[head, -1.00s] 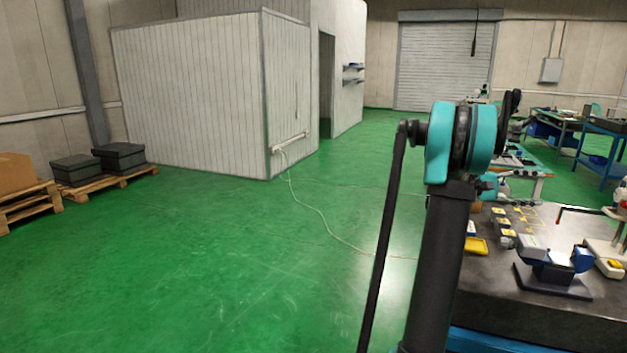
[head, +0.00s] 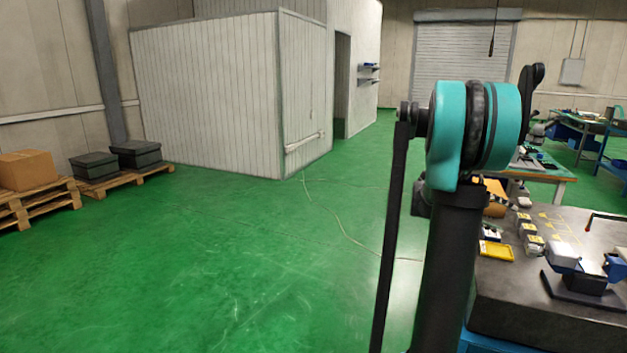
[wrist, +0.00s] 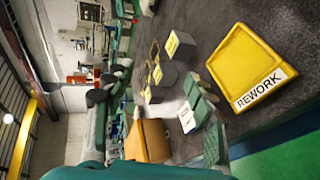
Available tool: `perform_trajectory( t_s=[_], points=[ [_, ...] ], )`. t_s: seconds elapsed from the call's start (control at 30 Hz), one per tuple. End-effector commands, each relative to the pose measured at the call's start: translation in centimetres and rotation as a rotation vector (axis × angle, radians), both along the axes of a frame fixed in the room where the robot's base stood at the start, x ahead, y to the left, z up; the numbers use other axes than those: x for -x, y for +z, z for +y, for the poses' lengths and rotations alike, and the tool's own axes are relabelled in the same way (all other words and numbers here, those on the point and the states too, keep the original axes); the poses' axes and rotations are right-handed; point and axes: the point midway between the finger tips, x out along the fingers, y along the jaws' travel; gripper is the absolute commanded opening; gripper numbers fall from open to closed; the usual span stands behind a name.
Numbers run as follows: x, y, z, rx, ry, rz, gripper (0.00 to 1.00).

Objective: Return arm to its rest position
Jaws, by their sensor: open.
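My arm stands upright in the head view, with a teal joint (head: 470,135) at the top of a dark link (head: 447,270). A thin dark rod-like part of it runs down on the left. A dark piece shows behind the link, but I cannot tell what it is. No gripper fingers can be made out in either view. In the wrist view a teal part of my arm (wrist: 125,171) fills the lower edge. That view looks sideways over the workbench, and nothing is seen held.
The dark bench (head: 520,295) stands right of my arm. On it are a yellow tray (head: 497,251), marked REWORK in the wrist view (wrist: 238,63), small grey blocks and a blue-and-white device (head: 577,262). An orange-brown box (head: 495,198) is behind. Green floor (head: 240,260) is open at left.

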Motion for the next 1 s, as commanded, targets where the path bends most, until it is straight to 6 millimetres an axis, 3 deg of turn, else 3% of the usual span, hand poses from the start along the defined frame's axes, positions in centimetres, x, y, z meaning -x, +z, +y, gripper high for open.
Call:
perform_trajectory(
  t_s=[0.17, 0.3, 0.5, 0.6, 0.87, 1.0],
  points=[
    [-1.3, -4.6, 8.7, -0.227, 0.164, -0.154, 0.56],
    [-1.7, -8.4, 17.3, -0.442, 0.291, -0.291, 0.56],
    [-0.7, -12.0, 29.3, -0.741, 0.425, -0.471, 0.56],
    [0.2, -13.0, 33.8, -0.862, 0.462, -0.539, 0.56],
    [3.2, -14.2, 43.2, -1.13, 0.516, -0.678, 0.56],
    [7.4, -16.8, 43.0, -1.144, 0.46, -0.606, 0.56]
  ],
)
